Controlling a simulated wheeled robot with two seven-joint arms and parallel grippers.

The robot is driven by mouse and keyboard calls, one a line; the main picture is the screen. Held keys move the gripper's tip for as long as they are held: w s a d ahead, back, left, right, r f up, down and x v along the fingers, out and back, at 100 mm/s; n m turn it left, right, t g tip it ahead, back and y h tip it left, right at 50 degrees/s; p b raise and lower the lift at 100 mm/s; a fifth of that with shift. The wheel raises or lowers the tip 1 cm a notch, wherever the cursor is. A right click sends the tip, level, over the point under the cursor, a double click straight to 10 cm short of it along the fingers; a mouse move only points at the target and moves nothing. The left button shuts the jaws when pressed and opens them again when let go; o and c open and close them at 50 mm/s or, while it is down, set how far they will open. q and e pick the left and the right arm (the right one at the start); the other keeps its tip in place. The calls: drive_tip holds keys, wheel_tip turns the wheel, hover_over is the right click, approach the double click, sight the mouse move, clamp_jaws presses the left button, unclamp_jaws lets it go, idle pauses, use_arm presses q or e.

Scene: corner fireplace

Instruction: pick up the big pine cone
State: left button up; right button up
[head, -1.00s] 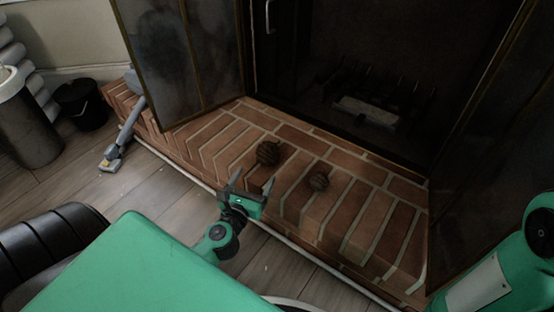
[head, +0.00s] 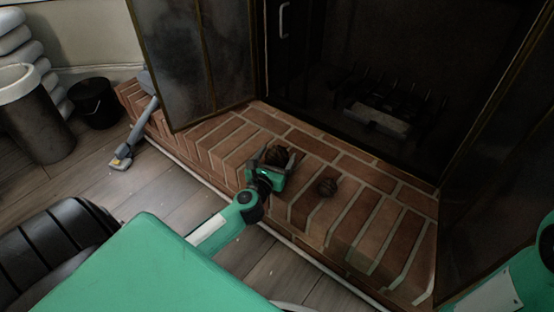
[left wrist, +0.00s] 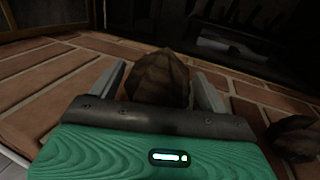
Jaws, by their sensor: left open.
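The big pine cone (head: 277,152) is brown and sits on the brick hearth. My left gripper (head: 276,156) is open and reaches over the hearth with its fingers on either side of it. In the left wrist view the big pine cone (left wrist: 158,78) stands between the two fingers of the left gripper (left wrist: 160,85), with its lower part hidden by the gripper body. A smaller pine cone (head: 327,187) lies to the right on the bricks, and it also shows at the right edge of the left wrist view (left wrist: 297,137). My right gripper is not in view.
The brick hearth (head: 220,137) runs in front of the dark fireplace, with open glass doors (head: 190,60) at both sides. A grate (head: 385,105) stands inside. A grey tool (head: 140,120) leans at the left end. A black bucket (head: 96,103) stands on the floor.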

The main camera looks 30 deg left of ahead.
sight(280, 150)
use_arm(q)
drive_tip(key=shift+x, duration=1.1)
drive_tip(key=shift+w+a+b, duration=0.15)
drive_tip(key=shift+w+b, duration=0.15)
drive_tip(key=shift+w, duration=0.05)
drive_tip(key=c, duration=1.1)
